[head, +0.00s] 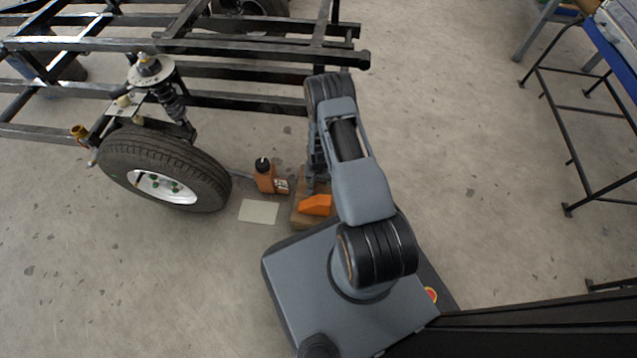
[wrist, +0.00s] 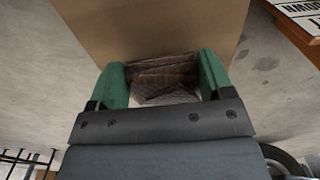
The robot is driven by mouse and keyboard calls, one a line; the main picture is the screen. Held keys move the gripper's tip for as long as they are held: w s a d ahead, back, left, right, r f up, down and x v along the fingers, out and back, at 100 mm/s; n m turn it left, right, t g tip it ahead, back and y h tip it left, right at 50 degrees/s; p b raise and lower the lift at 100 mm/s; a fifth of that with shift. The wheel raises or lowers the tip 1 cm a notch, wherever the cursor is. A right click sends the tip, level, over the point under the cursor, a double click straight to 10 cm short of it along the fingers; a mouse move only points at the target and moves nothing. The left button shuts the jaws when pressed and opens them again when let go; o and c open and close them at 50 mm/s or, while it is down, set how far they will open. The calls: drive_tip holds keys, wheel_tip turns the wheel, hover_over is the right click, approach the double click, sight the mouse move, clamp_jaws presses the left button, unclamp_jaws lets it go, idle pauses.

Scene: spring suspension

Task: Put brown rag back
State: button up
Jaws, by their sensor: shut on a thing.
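My gripper (wrist: 164,68) shows in the wrist view with its two green fingers apart, one on each side of a crumpled brown rag (wrist: 165,80). The rag is held between them. A tan cardboard-like box (wrist: 150,25) lies right behind the rag in that view. I cannot tell whether the rag touches it. In the head view, the box (head: 299,219) stands on the floor beside my base, partly covered by my arm. The rag cannot be made out there.
An orange bottle with a black cap (head: 265,177) stands left of the box. A pale flat sheet (head: 258,211) lies on the floor. An orange block-like thing (head: 316,205) shows at the box. A wheel (head: 165,170) and black frame (head: 230,100) stand beyond.

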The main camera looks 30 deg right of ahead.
drive_tip(key=shift+f, duration=0.85)
drive_tip(key=shift+r, duration=0.1)
drive_tip(key=o, duration=0.8)
